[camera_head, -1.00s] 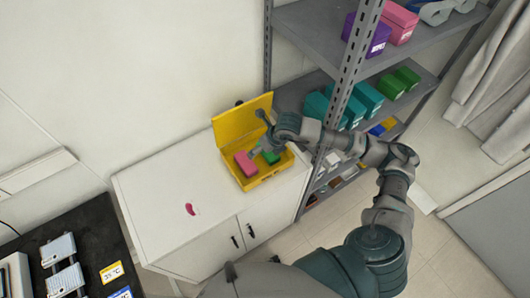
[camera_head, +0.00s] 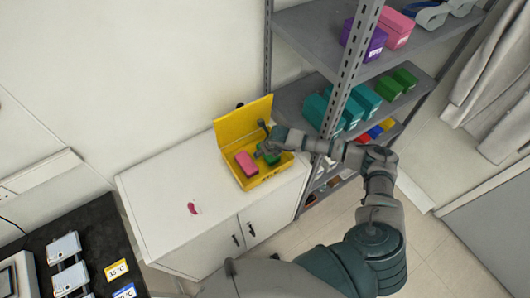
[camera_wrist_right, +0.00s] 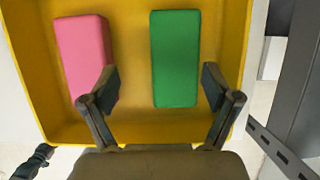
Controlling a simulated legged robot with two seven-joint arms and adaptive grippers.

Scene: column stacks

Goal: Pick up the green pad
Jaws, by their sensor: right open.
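The green pad (camera_wrist_right: 175,58) is a rounded block lying in the open yellow box (camera_wrist_right: 160,133). In the head view the green pad (camera_head: 269,155) is partly hidden by my right gripper (camera_head: 263,149). In the wrist view my right gripper (camera_wrist_right: 164,90) is open, with one finger on each side of the pad's near end and gaps on both sides. The pad is not held. A pink pad (camera_wrist_right: 84,53) lies left of it in the same box, by the left finger. My left gripper is not in view.
The box (camera_head: 248,182) stands on a white cabinet (camera_head: 165,193), its lid raised at the back. A grey shelf post (camera_head: 338,90) stands close to my right arm. A small red item (camera_head: 192,208) lies on the cabinet top, which is otherwise mostly clear.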

